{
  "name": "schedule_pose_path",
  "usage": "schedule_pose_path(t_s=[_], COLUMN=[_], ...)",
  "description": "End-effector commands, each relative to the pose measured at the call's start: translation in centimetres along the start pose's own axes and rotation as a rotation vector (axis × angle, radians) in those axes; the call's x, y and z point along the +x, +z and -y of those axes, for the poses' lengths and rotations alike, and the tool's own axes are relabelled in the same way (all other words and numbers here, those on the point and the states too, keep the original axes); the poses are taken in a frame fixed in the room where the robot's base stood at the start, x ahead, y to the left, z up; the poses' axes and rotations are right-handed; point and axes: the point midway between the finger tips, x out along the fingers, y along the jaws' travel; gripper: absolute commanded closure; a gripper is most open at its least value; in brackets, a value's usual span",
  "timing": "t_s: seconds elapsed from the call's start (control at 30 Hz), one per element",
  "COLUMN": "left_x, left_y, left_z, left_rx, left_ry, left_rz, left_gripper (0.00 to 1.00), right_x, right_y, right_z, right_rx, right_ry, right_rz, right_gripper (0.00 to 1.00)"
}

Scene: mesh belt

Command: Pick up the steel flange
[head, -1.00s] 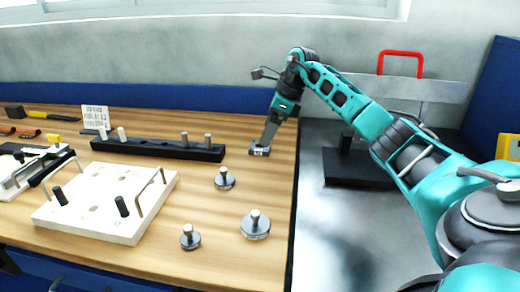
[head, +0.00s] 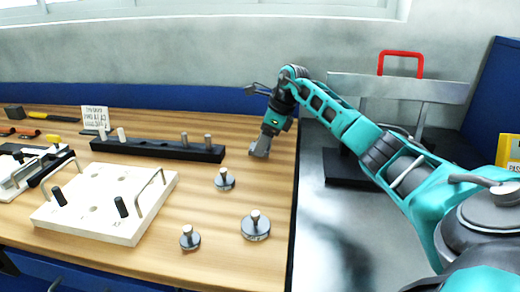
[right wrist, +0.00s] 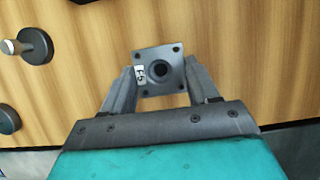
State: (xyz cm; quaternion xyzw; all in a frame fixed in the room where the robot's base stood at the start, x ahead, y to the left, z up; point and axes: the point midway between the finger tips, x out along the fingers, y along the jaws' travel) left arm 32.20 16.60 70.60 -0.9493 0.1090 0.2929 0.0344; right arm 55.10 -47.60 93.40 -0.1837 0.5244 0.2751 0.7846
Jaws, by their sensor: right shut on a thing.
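The steel flange (right wrist: 159,70) is a grey square plate with a dark round centre hole, small corner holes and a white label on its left side. In the right wrist view my right gripper (right wrist: 160,80) is shut on it, with one finger against its left side and one against its right side. In the head view the right gripper (head: 260,150) points down at the back right of the wooden table, and the flange is mostly hidden by the fingers. I cannot tell whether the flange is touching the tabletop. My left gripper is not in view.
Round steel discs with knobs (head: 255,226) stand in front of the gripper. A black bar with pegs (head: 158,149) lies to its left, and a white block with pins (head: 105,203) further left. The table's right edge is close, beside a grey surface (head: 330,225).

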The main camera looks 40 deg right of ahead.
Motion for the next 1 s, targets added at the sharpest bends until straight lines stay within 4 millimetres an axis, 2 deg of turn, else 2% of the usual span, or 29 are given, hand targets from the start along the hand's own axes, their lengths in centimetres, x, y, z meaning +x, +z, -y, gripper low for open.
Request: schedule_pose_path(t_s=[0.03,0.3,0.67,0.87,1.0], left_x=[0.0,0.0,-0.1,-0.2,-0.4], left_y=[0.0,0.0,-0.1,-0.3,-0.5], left_z=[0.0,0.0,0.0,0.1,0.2], left_rx=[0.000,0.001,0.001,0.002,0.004], left_ry=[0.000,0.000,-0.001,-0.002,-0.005], left_rz=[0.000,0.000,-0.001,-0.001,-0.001], left_gripper=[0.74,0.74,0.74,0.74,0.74], right_x=[0.0,-0.1,-0.7,-3.2,-6.2], right_y=[0.0,0.1,0.3,1.3,2.6], right_z=[0.0,0.0,0.1,0.1,0.1], right_rx=[0.000,-0.001,-0.001,-0.001,-0.003], right_ry=[0.000,-0.002,-0.003,-0.005,-0.006], right_rz=[0.000,0.003,0.003,0.005,0.006], right_gripper=[0.60,0.84,0.85,0.85,0.85])
